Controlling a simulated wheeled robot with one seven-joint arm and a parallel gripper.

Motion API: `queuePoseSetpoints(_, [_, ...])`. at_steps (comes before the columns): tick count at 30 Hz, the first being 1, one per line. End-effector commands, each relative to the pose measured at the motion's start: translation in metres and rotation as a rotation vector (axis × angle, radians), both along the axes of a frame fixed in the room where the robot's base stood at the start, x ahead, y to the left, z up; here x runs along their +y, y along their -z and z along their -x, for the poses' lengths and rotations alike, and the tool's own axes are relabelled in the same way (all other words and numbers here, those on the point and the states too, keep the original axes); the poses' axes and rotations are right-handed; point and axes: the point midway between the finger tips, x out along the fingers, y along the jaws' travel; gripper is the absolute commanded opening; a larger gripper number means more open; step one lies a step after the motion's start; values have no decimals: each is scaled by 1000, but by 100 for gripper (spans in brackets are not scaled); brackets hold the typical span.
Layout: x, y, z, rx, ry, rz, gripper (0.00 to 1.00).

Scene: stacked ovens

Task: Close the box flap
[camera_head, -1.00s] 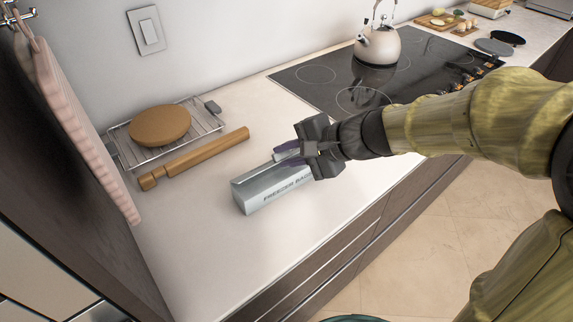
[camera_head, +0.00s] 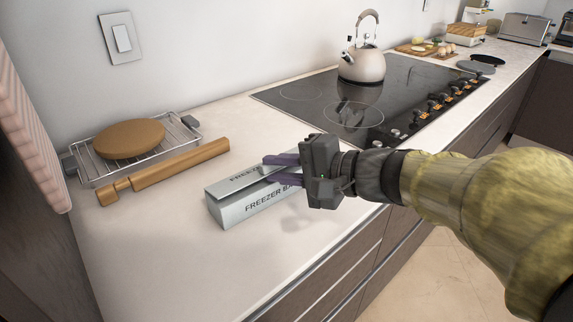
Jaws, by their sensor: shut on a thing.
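A long grey and white freezer bags box (camera_head: 254,205) lies on the counter, its printed front facing the front edge. The fingers are shut on the flap. They and the gripper body hide the right part of the flap and box, so I cannot see the flap's far end.
A wooden rolling pin (camera_head: 168,171) lies left of the box, before a wire rack (camera_head: 185,142) holding a round brown board (camera_head: 129,139). A black cooktop (camera_head: 312,112) with a kettle (camera_head: 362,65) is behind my gripper. The counter left and front of the box is clear.

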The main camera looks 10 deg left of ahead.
Motion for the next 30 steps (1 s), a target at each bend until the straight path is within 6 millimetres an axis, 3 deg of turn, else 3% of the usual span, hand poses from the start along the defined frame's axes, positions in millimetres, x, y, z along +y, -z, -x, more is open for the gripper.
queuePoseSetpoints(19, [-1, 2, 1, -24, 0, -26, 0])
queuePoseSetpoints(20, [-1, 2, 1, -24, 1, -26, 22])
queuePoseSetpoints(22, [-1, 2, 1, -24, 0, -26, 36])
queuePoseSetpoints(30, [-1, 3, 1, -22, 0, -24, 38])
